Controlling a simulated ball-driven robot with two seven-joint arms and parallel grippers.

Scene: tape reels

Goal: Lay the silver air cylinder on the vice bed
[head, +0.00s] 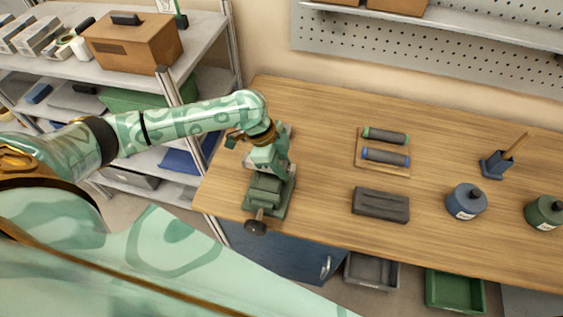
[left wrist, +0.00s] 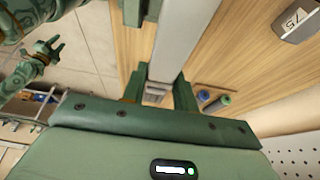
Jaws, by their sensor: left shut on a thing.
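The green vice (head: 268,190) stands at the left end of the wooden bench, its handle toward the front edge. My left gripper (head: 262,146) is over the rear part of the vice. In the left wrist view its dark green fingers (left wrist: 160,90) are shut on the silver air cylinder (left wrist: 180,40), a long pale grey bar running up out of the picture. In the head view the arm and gripper hide most of the cylinder; I cannot tell whether it touches the vice bed. My right gripper (left wrist: 45,55) shows small in the left wrist view, fingers apart and empty.
Right of the vice are a wooden tray (head: 361,160) with two rollers, a dark grey block (head: 380,205), a blue pot (head: 466,200), a green pot (head: 545,211) and a blue holder (head: 496,165). A shelf rack (head: 170,90) stands to the left. Bench between vice and tray is clear.

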